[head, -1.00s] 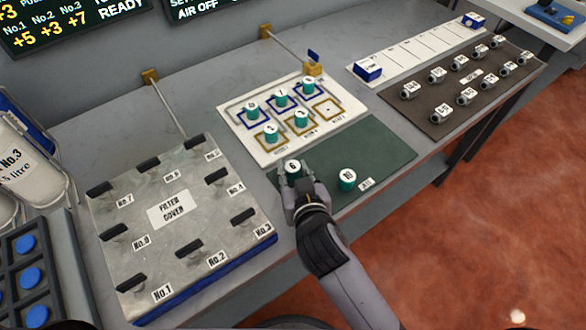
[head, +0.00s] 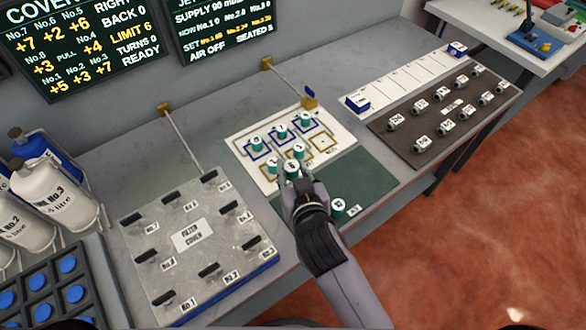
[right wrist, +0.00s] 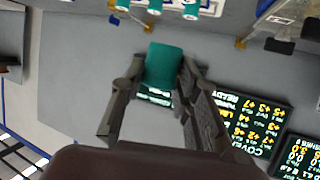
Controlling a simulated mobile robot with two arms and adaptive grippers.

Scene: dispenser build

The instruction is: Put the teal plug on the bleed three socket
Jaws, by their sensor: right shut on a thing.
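My right gripper (head: 291,180) is shut on a teal plug (head: 291,166) with a white top marked 6. It is held above the near part of the white socket board (head: 240,150). In the right wrist view the held teal plug (right wrist: 163,66) sits between both fingers. The board has a blue-outlined back row and a gold-outlined front row. Teal plugs stand in the back row, and others stand at the left and middle of the front row. The right front socket (head: 323,142) is empty; its label is too small to read. My left gripper is not in view.
Another teal plug (head: 338,206) stands on the green mat (head: 372,181). The filter cover (head: 155,235) lies left of the board. A brown rack (head: 400,145) with several grey fittings and a white strip (head: 405,80) are to the right. A rod on a yellow bracket (head: 267,63) reaches toward the board's back.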

